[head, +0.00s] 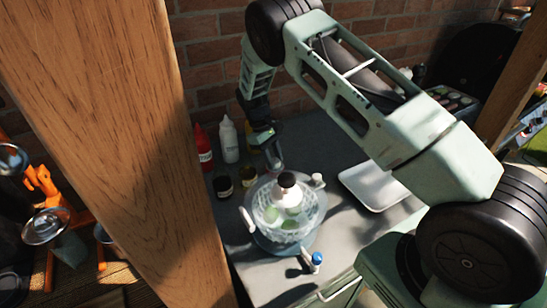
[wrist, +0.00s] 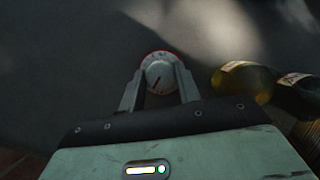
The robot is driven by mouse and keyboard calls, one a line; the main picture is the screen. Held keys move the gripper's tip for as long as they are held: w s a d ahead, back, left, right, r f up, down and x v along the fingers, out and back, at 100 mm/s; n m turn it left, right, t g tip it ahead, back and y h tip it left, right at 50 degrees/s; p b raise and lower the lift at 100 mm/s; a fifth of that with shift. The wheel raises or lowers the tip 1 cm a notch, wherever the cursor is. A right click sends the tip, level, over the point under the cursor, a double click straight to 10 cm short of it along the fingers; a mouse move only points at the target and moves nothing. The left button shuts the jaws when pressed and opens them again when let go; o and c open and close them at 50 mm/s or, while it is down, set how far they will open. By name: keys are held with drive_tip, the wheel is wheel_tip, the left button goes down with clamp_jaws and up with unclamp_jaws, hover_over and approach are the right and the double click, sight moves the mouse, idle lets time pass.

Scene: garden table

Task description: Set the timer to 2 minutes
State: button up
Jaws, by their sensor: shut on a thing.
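The timer (wrist: 158,72) is a small round white dial with a red rim and tick marks, seen from above in the wrist view. A red pointer line on its face points toward the lower left; the number it marks is too small to read. My gripper (wrist: 158,84) has one finger on each side of the dial, shut on it. In the head view my gripper (head: 272,155) reaches down to the back of the counter, and I cannot make out the timer there.
In the head view, a red bottle (head: 203,150) and white bottle (head: 229,142) stand left, a clear bowl (head: 262,238) in front, and a white tray (head: 377,187) right. A wooden post (head: 110,120) blocks the left.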

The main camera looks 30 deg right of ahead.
drive_tip(key=o, duration=1)
drive_tip(key=b+v, duration=0.4)
drive_tip(key=v, duration=1.3)
drive_tip(key=shift+w+r+b, duration=0.2)
drive_tip(key=shift+b, duration=0.2)
drive_tip(key=shift+c, duration=0.2)
